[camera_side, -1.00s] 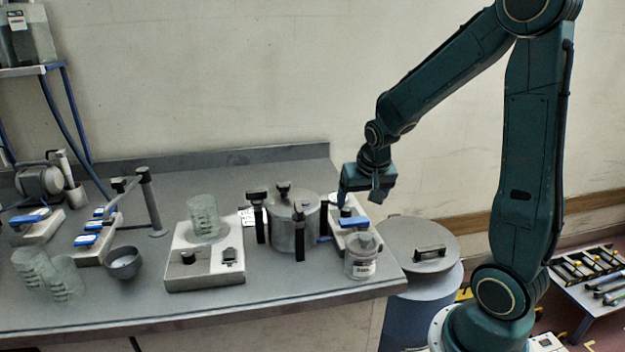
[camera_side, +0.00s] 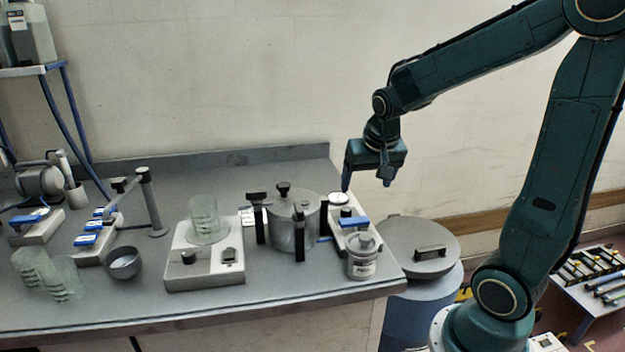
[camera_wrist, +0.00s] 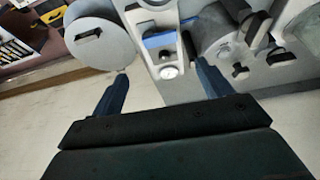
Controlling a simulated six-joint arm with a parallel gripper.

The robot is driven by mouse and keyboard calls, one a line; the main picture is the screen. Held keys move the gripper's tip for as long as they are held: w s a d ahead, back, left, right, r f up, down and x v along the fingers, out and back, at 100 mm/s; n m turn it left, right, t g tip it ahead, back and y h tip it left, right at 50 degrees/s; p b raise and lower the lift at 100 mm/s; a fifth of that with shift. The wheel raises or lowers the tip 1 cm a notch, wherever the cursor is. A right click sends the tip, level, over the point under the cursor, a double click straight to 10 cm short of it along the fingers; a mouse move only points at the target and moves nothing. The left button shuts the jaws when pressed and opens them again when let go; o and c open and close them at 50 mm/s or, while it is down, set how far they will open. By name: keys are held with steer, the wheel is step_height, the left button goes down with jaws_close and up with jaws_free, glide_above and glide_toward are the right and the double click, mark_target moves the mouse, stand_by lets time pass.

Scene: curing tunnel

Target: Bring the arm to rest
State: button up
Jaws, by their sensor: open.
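My gripper (camera_side: 366,186) is open and empty in the side view. It hangs in the air above the right end of the bench, with its fingers pointing down. In the wrist view my gripper (camera_wrist: 163,82) shows two blue fingers spread wide with nothing between them. Below and beyond the fingers is a white device with a blue block (camera_side: 354,222), which also shows in the wrist view (camera_wrist: 160,40). The gripper touches nothing that I can see.
A lidded metal pot (camera_side: 290,225) with black clamps stands left of the gripper. A clear lidded jar (camera_side: 363,257) stands near the bench's right corner. A lidded drum (camera_side: 415,245) stands beside the bench. A glass beaker (camera_side: 204,218) sits on a white plate device (camera_side: 205,276). A low tool rack (camera_side: 590,290) is at right.

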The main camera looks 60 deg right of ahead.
steer(key=s+a+r+n+t+y, duration=0.1)
steer(key=s+a+r+n, duration=0.2)
steer(key=s+a, duration=0.3)
steer(key=s+a+r+n+t+y, duration=0.1)
steer(key=s+a+r+n+y, duration=0.1)
steer(key=s+a+n, duration=0.4)
steer(key=a+r, duration=0.1)
steer(key=a, duration=0.2)
steer(key=shift+r+t, duration=0.3)
